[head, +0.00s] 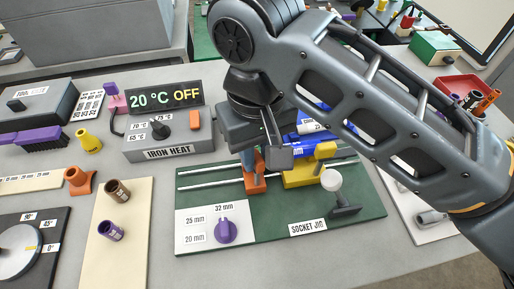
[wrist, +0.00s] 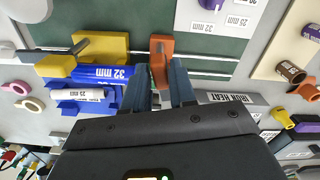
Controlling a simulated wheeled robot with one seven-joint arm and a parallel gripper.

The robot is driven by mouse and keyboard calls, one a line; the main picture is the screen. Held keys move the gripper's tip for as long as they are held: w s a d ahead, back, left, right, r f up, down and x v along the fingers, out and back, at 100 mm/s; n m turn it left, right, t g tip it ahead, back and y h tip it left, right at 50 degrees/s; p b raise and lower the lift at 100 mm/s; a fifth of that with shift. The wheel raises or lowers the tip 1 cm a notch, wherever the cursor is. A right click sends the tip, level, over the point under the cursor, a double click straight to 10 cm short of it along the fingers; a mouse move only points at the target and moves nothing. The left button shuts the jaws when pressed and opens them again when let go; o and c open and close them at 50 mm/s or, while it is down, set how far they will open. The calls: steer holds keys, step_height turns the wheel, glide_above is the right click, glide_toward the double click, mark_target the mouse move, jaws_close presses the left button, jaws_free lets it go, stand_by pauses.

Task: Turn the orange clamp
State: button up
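The orange clamp (head: 254,180) stands on the green socket jig board (head: 365,205), on the left part of its rails. It also shows in the wrist view (wrist: 161,50), reaching down between my fingers. My gripper (wrist: 160,76) is open, with one finger on each side of the clamp's lower visible part. There seems to be a small gap on each side; contact cannot be told. In the head view my wrist and gripper (head: 262,150) hang over the clamp and hide its upper part.
A lever with a white knob (head: 331,180) is at the board's right. A purple dial (head: 226,230) sits in front. The iron heat box (head: 190,140) stands behind left.

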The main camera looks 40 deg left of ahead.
jaws_close()
steer(key=shift+n, duration=0.4)
steer(key=shift+r+n+p, duration=0.1)
steer(key=shift+n+p, duration=0.6)
steer(key=shift+n, duration=0.3)
steer(key=n+p, duration=0.1)
steer(key=n, duration=0.7)
steer(key=shift+p, duration=0.3)
steer(key=shift+n, duration=2.1)
